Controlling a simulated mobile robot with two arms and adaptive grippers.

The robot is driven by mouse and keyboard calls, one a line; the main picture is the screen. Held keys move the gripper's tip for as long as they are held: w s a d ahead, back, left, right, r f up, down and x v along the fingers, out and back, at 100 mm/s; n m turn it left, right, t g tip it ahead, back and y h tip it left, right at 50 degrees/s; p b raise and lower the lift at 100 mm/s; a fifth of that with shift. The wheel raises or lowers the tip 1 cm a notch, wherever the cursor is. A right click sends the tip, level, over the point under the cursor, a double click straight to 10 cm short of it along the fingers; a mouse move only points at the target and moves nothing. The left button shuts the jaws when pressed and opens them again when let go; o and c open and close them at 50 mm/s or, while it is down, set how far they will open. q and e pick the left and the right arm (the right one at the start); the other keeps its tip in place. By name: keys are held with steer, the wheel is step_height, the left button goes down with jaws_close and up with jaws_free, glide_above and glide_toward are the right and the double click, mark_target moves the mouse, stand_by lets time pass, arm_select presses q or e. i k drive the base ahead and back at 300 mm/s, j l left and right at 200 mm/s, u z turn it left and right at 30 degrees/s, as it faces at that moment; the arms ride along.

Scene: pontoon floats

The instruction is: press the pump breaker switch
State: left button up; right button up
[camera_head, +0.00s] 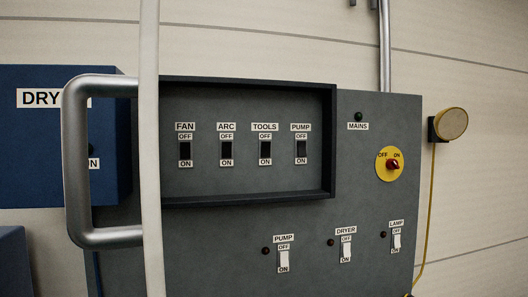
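A dark grey panel (359,205) faces me, with a black-framed recess (331,140) in its upper part. In the recess is a row of black breaker switches labelled FAN, ARC, TOOLS and PUMP. The PUMP breaker switch (301,149) is the rightmost, with OFF above it and ON below. I cannot tell which way it is set. A separate white PUMP switch (283,259) sits in the lower row, outside the recess. Neither of my grippers is in view.
A pale vertical bar (150,150) and a large metal handle (76,160) stand in front of the panel's left side. White DRYER (346,250) and LAMP (397,241) switches and a red MAINS knob (393,163) are nearby. The space before the PUMP breaker looks clear.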

mark_target(301, 145)
steer(key=l+u, duration=0.65)
steer(key=l, duration=0.25)
steer(key=l+u, duration=0.35)
steer(key=k+l, duration=0.05)
steer(key=l, duration=0.05)
